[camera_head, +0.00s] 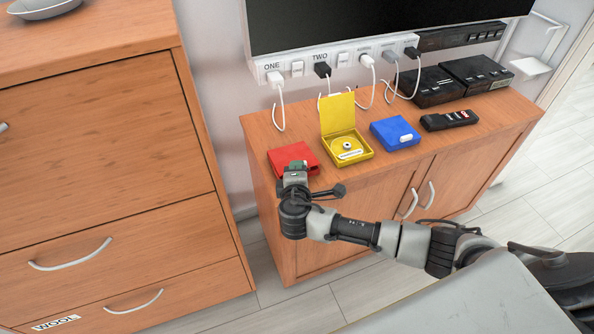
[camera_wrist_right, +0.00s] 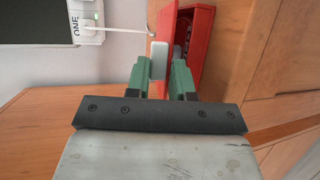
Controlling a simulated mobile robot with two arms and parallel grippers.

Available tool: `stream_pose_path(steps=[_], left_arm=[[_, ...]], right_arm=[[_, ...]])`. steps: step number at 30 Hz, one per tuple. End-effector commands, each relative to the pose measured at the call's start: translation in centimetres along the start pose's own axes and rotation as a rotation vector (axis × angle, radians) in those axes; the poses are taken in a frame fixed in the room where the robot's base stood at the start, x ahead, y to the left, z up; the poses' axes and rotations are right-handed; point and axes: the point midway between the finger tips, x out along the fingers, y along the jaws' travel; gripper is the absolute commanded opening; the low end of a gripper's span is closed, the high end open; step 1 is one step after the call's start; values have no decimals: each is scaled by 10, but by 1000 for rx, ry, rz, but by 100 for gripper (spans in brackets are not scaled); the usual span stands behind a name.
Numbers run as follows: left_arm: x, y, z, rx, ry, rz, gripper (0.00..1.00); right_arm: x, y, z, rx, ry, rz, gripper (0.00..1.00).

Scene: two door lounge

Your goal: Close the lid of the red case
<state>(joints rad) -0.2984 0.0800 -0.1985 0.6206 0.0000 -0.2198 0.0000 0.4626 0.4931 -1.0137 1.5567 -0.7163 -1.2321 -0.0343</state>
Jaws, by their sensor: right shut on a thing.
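The red case (camera_head: 293,155) sits at the left end of the wooden cabinet top. In the right wrist view its lid (camera_wrist_right: 168,22) stands partly open over the red base (camera_wrist_right: 203,55), with a dark gap between them. A pale grey tab (camera_wrist_right: 158,60) is at the lid's edge. My right gripper (camera_head: 297,167) is at the front of the case; in the wrist view its green fingers (camera_wrist_right: 168,78) are on either side of the tab, shut on it. The fingers and wrist hide part of the case front. My left gripper is not in view.
An open yellow case (camera_head: 363,157) holding a disc stands right of the red case. Beyond are a closed blue case (camera_head: 396,132), a black remote (camera_head: 449,120) and black boxes (camera_head: 432,88). White cables hang behind. A tall drawer unit (camera_head: 105,180) stands left.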

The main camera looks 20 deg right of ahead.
Motion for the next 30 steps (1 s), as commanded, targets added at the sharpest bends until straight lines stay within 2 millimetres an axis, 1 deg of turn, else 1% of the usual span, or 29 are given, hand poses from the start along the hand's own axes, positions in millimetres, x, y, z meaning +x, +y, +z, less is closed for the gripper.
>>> stream_pose_path(steps=[1,14,15,18,30], left_arm=[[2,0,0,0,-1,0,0],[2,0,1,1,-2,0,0],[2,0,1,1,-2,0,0],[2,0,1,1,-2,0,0],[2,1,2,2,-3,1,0]], right_arm=[[0,-5,0,-5,0,-8,0],[0,-6,0,-7,0,-10,0],[0,-6,0,-7,0,-10,29],[0,-6,0,-7,0,-9,44],[0,-8,1,-8,1,-13,44]])
